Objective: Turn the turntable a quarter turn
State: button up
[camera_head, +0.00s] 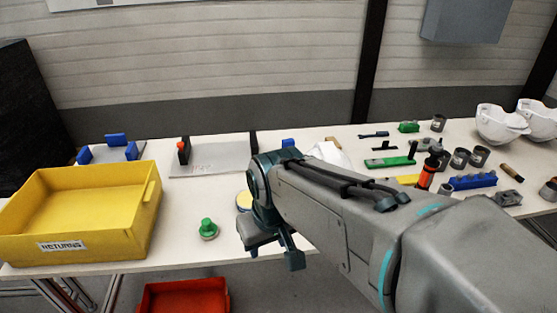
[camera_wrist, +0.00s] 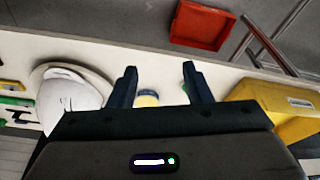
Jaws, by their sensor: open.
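A white helmet shell (camera_wrist: 68,98) sits on a round beige disc (camera_wrist: 97,77), which looks like the turntable, at the left of the wrist view. In the head view only part of the white shell (camera_head: 328,153) shows behind my arm, and the disc is hidden. My gripper (camera_wrist: 159,68) is open, with nothing between its fingertips. It is over the front part of the table, to the right of the disc in the wrist view and apart from it. In the head view my gripper (camera_head: 272,248) is near the table's front edge.
A yellow-and-blue round thing (camera_wrist: 147,97) lies below my gripper. A green knob (camera_head: 208,229) and a yellow returns bin (camera_head: 85,212) stand to the left. A red bin (camera_head: 183,297) is below the table. Several tools, cans and helmets (camera_head: 500,124) crowd the right side.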

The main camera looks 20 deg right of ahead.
jog(key=w+d+r+n+g, duration=0.1)
jog(key=w+d+n, duration=0.45)
jog(key=w, duration=0.75)
jog(key=w+d+r+n+g, duration=0.1)
jog(key=w+d+n, duration=0.1)
jog(key=w+d, duration=0.9)
jog(key=w+d+f+n, duration=0.3)
jog(key=w+f, duration=0.2)
jog(key=w, duration=0.4)
jog(key=shift+m+g, duration=0.25)
jog(key=shift+g, duration=0.15)
jog(key=f, duration=0.4)
jog(key=f+p, duration=0.1)
jog(key=f, duration=0.8)
jog(key=shift+s+p, duration=0.25)
jog(key=shift+p, duration=0.15)
grip_shut()
